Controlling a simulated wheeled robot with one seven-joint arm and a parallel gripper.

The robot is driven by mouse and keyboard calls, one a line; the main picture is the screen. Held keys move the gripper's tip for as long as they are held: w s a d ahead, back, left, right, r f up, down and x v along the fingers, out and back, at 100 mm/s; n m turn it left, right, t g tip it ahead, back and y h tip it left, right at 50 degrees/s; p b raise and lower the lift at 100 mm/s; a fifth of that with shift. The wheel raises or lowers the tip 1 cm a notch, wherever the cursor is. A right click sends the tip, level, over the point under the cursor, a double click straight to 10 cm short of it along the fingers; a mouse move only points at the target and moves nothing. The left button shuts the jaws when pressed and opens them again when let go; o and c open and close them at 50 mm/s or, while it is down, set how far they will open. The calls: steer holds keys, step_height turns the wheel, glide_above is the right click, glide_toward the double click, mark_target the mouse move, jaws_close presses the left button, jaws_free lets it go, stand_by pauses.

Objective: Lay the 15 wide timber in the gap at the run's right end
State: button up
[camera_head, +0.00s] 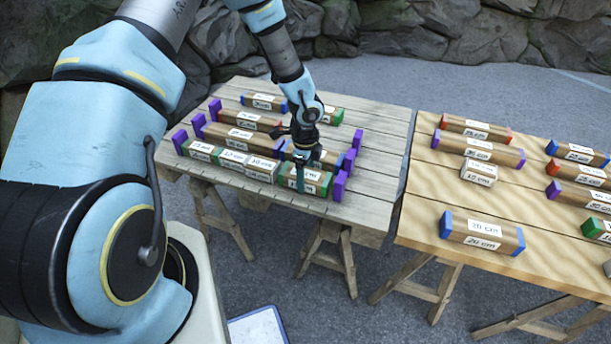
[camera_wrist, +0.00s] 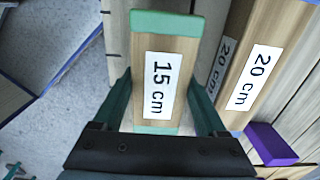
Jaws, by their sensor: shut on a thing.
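My gripper (camera_head: 302,170) is shut on the 15 cm timber, which has green ends, at the right end of the front run on the left table. The timber (camera_head: 311,182) lies in line with the run, between a 10 cm block (camera_head: 262,169) and the purple right end stop (camera_head: 339,186). In the wrist view the timber (camera_wrist: 161,85) sits between both fingers, its label facing up. I cannot tell whether it rests on the table or hangs slightly above it. The run's left end has a green-ended timber (camera_head: 200,151) beside a purple stop (camera_head: 180,141).
Behind the held timber lies a 20 cm timber (camera_wrist: 250,75), close beside it in the wrist view. Further runs stand behind on the left table (camera_head: 385,130). The right table (camera_head: 420,205) holds several loose timbers, including a blue-ended 20 cm one (camera_head: 482,232).

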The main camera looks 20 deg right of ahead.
steer(key=shift+f, duration=0.4)
stand_by(0.4)
steer(key=o, duration=1.5)
steer(key=shift+c, duration=0.2)
steer(key=shift+r, duration=0.1)
step_height(320, 180, up, 11)
steer(key=shift+f+b, duration=0.15)
steer(key=shift+b, duration=0.3)
steer(key=w+a+r+n, duration=0.1)
steer(key=a+r+n, duration=0.45)
steer(key=a, duration=0.35)
steer(key=w+a+r+n, duration=0.1)
steer(key=a+r+n, duration=0.4)
steer(key=a+n, duration=0.3)
steer(key=s+a+r+n, duration=0.3)
steer(key=a+n, duration=0.3)
steer(key=s+a+r+n+t, duration=0.1)
steer(key=s+a+r+n, duration=0.2)
steer(key=a+n, duration=0.3)
steer(key=shift+a+r+t+p, duration=0.3)
steer(key=shift+a+r+p, duration=0.1)
steer(key=shift+a+r, duration=0.15)
